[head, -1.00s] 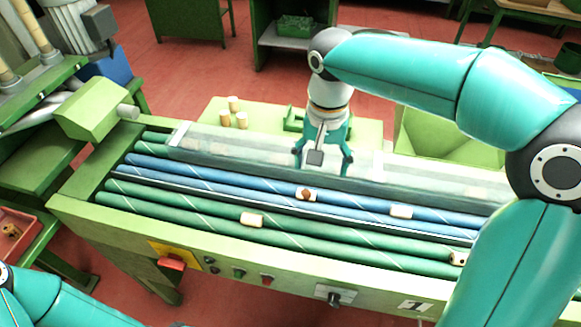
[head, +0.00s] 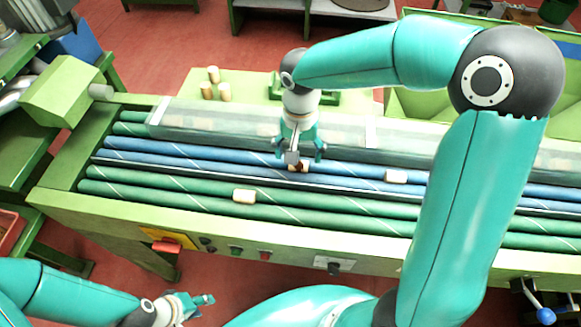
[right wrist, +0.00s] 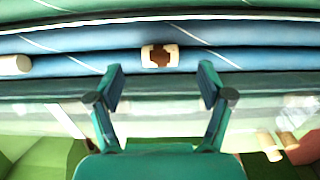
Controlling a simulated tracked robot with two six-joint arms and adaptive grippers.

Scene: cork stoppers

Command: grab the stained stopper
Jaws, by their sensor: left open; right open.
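The stained stopper (right wrist: 160,56) is pale with a dark brown patch. It lies on the blue rollers (right wrist: 240,58), just beyond and between my right fingertips in the right wrist view. In the head view the stained stopper (head: 304,167) is partly hidden by my right gripper (head: 299,156). My right gripper, also in the right wrist view (right wrist: 160,73), is open and empty, its fingers spread to either side of the stopper. My left gripper (head: 203,300) is open and empty at the lower left of the head view, in front of the machine and away from the stoppers.
A plain stopper (head: 396,176) lies to the right on the blue rollers, and another (head: 244,195) on the green rollers (head: 330,220). A clear cover (head: 220,122) runs behind the rollers. Several stoppers (head: 213,74) stand on the green surface behind. Knobs (head: 334,267) line the front panel.

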